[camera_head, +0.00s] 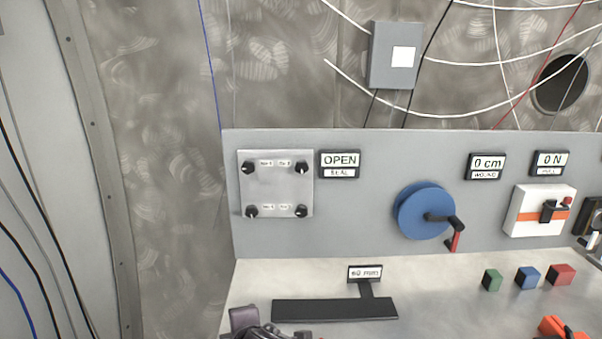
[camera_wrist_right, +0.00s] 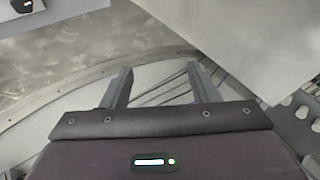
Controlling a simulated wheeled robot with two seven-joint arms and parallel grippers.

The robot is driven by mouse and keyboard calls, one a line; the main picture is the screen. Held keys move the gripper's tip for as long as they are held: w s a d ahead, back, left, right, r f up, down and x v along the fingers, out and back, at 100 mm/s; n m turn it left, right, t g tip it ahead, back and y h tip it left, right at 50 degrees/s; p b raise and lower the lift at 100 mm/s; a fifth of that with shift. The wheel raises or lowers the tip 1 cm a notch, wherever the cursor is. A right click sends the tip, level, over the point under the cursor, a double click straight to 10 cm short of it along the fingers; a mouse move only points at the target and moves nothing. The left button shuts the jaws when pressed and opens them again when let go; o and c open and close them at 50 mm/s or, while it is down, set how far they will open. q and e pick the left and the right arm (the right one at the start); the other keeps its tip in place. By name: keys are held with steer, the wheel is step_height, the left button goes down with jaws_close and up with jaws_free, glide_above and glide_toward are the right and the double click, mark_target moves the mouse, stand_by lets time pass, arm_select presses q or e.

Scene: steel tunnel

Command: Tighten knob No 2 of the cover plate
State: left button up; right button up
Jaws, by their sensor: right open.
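The square cover plate (camera_head: 277,183) is on the left of the grey upright panel in the head view. A black knob sits at each corner: upper left (camera_head: 249,167), upper right (camera_head: 301,167), lower left (camera_head: 252,211) and lower right (camera_head: 301,211). The small labels beside them are too blurred to read surely, so I cannot tell which is No 2. In the right wrist view my right gripper (camera_wrist_right: 160,86) is open, with nothing between its fingers. A dark knob-like part (camera_wrist_right: 22,5) shows at that view's upper left corner. My left gripper cannot be made out.
An OPEN seal sign (camera_head: 340,164) is right of the plate. A blue winding wheel (camera_head: 425,210) with a crank is farther right. A black stand (camera_head: 335,309) and green (camera_head: 492,280), blue (camera_head: 528,278) and red (camera_head: 562,275) blocks are on the bench. Cables hang at left.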

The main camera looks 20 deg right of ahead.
steer(key=w+d+r+n+t+h, duration=0.1)
steer(key=w+d+r+n+t, duration=0.1)
steer(key=w+r+n, duration=0.35)
steer(key=n+t+h, duration=0.5)
steer(key=n, duration=0.1)
glide_toward(301, 169)
steer(key=p+x, duration=0.3)
steer(key=x, duration=0.3)
steer(key=shift+w+d+r, duration=0.1)
steer(key=shift+w+d, duration=0.05)
steer(key=shift+w, duration=0.25)
steer(key=shift+w+d+p, duration=0.2)
steer(key=shift+w+p, duration=0.3)
steer(key=shift+w, duration=0.2)
